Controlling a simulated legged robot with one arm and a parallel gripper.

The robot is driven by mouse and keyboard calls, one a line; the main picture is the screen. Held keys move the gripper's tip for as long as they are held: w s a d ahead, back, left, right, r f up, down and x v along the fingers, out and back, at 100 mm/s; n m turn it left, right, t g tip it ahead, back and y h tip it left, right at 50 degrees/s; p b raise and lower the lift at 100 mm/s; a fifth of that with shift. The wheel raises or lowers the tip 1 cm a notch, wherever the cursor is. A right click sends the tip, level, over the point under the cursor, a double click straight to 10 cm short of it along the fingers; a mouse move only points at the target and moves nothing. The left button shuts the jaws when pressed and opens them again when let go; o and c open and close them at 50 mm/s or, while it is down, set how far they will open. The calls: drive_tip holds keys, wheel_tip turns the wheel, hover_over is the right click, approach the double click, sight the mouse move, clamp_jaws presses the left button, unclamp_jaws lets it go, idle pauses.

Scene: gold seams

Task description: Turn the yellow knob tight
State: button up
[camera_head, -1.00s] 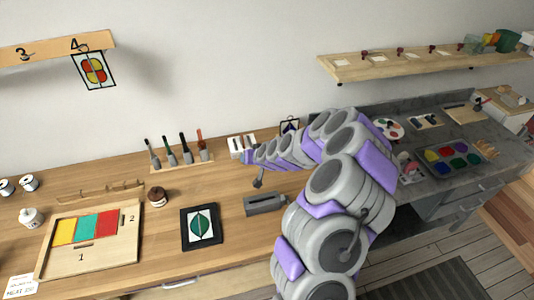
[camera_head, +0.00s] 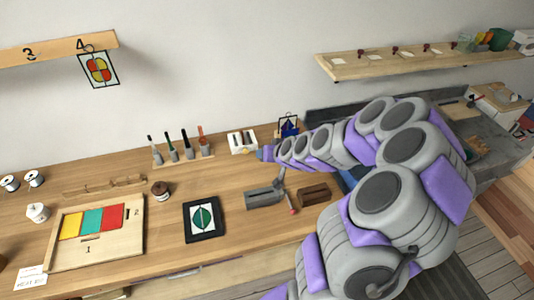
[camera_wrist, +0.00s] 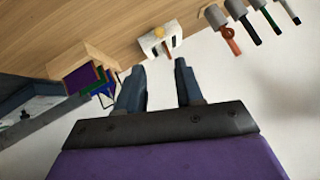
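The yellow knob (camera_wrist: 159,32) sits on a small white block (camera_wrist: 150,44) on the wooden bench, near the top of the wrist view. In the head view the white block (camera_head: 240,138) stands near the back wall, with the small knob (camera_head: 245,153) at its front. My gripper (camera_wrist: 158,66) is open and empty. Its two fingers point toward the white block, and the knob appears beyond the fingertips, apart from them. In the head view my arm reaches in from the right and ends just right of the block; the fingers are hard to make out there.
A rack of several upright tools (camera_head: 182,155) stands left of the white block. A grey metal holder (camera_head: 262,196) and a brown wooden box (camera_head: 314,194) lie in front of it. A small stained-glass piece (camera_head: 289,125) stands at the right.

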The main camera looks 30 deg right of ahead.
sight(247, 151)
drive_tip(key=shift+o, duration=0.4)
drive_tip(key=shift+d+f, duration=0.1)
drive_tip(key=shift+d, duration=0.4)
drive_tip(key=shift+o, duration=1)
drive_tip(key=w+d+r+n+h, duration=0.1)
drive_tip(key=d+r+n+h, duration=0.1)
drive_tip(key=d, duration=0.5)
drive_tip(key=shift+d+n, duration=0.15)
drive_tip(key=shift+n, duration=0.25)
drive_tip(key=w+d+r+n+t+p, duration=0.1)
drive_tip(key=w+d+r+n+t, duration=0.15)
drive_tip(key=w+r+n, duration=0.4)
drive_tip(key=w+d+r+n+t, duration=0.1)
drive_tip(key=w+d+r+n, duration=0.2)
drive_tip(key=n, duration=0.7)
drive_tip(key=s+a+f+n+g+y, duration=0.35)
drive_tip(key=a+f+n+g, duration=0.65)
drive_tip(key=n, duration=0.8)
drive_tip(key=w+a+f+b, duration=0.1)
drive_tip(key=w+f, duration=0.1)
drive_tip(key=f, duration=0.2)
drive_tip(key=w+a+f+t+b, duration=0.1)
drive_tip(key=w+f, duration=0.2)
drive_tip(key=f, duration=0.2)
drive_tip(key=w+a+f+t+b, duration=0.1)
drive_tip(key=w+f, duration=0.2)
drive_tip(key=f, duration=0.1)
drive_tip(key=shift+w+f, duration=0.2)
